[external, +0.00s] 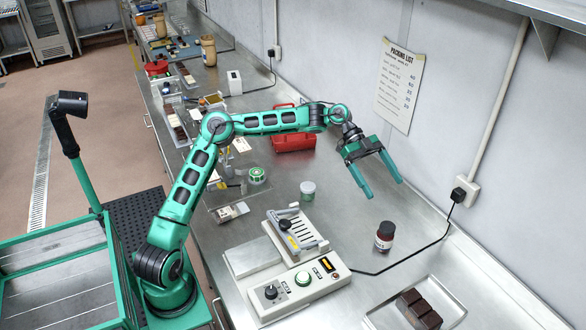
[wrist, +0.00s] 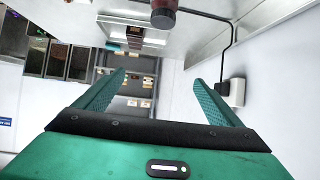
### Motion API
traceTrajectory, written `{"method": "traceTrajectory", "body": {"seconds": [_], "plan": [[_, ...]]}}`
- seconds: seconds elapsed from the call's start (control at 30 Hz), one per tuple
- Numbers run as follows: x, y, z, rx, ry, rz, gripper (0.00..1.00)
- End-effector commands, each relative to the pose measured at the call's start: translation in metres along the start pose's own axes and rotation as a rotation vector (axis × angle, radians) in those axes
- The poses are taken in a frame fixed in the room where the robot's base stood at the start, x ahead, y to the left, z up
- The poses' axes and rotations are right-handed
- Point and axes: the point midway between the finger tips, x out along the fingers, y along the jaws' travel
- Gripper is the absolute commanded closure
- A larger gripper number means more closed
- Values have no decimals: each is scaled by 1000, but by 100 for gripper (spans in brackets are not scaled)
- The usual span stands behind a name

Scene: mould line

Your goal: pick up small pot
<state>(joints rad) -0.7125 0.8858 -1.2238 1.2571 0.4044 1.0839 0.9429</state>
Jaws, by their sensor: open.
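A dark jar (external: 384,236) with a pale label stands nearer the camera; a dark jar, likely the same one, shows at the top of the wrist view (wrist: 163,13). I cannot tell for certain which of the small containers is the named pot. My gripper (external: 383,187) is raised above the bench near the wall, with its two green fingers apart and nothing between them. The fingers also show in the wrist view (wrist: 160,78).
A white control unit (external: 302,283) with knobs and a slotted fixture (external: 297,232) stand in front. A tray (external: 452,306) holds dark blocks at lower right. A red box (external: 293,143) and green-topped tub (external: 257,176) are farther back. A black cable (external: 405,258) crosses the bench.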

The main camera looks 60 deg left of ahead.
Motion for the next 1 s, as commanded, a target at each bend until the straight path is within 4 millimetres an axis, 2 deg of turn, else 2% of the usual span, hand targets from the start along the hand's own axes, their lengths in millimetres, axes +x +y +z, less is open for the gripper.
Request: {"method": "traceTrajectory", "body": {"seconds": [0.03, 0.07, 0.1, 0.43, 0.73, 1.0], "plan": [[0, 0, 0, 0, 0, 0, 24], [0, 0, 0, 0, 0, 0, 31], [0, 0, 0, 0, 0, 0, 32], [-2, 0, -4, 1, 0, -1, 32], [-25, -1, -46, 4, 1, -1, 32], [-8, 5, -40, -49, -55, -39, 32]]}}
